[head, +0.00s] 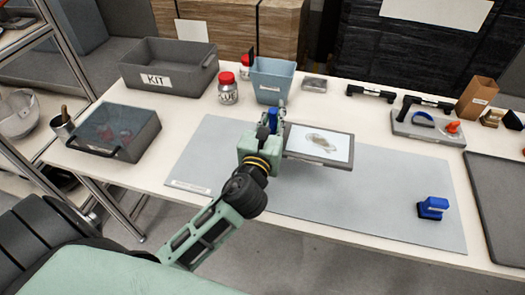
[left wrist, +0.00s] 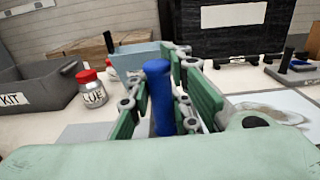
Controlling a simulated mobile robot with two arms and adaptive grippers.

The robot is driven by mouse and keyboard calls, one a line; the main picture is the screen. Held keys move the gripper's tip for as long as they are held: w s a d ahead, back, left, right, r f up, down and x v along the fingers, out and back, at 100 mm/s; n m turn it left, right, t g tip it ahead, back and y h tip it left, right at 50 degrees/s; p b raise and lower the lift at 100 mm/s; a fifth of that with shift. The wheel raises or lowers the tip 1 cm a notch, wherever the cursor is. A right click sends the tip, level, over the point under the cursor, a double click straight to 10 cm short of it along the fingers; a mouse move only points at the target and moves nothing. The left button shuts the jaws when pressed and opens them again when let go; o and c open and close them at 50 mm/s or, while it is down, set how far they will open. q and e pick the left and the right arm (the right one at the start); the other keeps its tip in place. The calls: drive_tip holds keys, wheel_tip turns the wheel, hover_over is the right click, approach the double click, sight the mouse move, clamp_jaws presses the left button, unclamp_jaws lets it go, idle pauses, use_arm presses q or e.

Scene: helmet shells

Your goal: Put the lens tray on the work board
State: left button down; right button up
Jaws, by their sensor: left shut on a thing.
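The lens tray (head: 319,161) is a flat dark grey tray with a white surface bearing a pale, lens-like patch. It is over the middle of the work board (head: 385,200), a large light grey sheet on the table. A dark band shows beneath its front edge; whether it touches the board is hard to tell. My left gripper (head: 272,122) is at its left side, shut on a blue upright handle (left wrist: 160,97) that appears to belong to the tray. The tray also shows at the right of the left wrist view (left wrist: 285,104). My right gripper is not in view.
A blue stamp-like block (head: 432,208) stands on the board's right part. Behind are a KIT bin (head: 168,66), a GLUE jar (head: 228,90) and a light blue bin (head: 272,80). A grey lidded box (head: 115,132) is left.

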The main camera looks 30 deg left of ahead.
use_arm(q)
drive_tip(key=s+a+f+b, duration=0.1)
drive_tip(key=a+f, duration=0.1)
drive_tip(key=f, duration=0.1)
drive_tip(key=s+a+f+b, duration=0.1)
drive_tip(key=a+f, duration=0.2)
drive_tip(key=s+a+f, duration=0.1)
drive_tip(key=a+f, duration=0.1)
drive_tip(key=shift+s+a+f+b, duration=0.25)
drive_tip(key=shift+a+f+b, duration=0.15)
drive_tip(key=shift+f, duration=0.25)
drive_tip(key=c, duration=1.7)
unclamp_jaws()
drive_tip(key=shift+o, duration=0.4)
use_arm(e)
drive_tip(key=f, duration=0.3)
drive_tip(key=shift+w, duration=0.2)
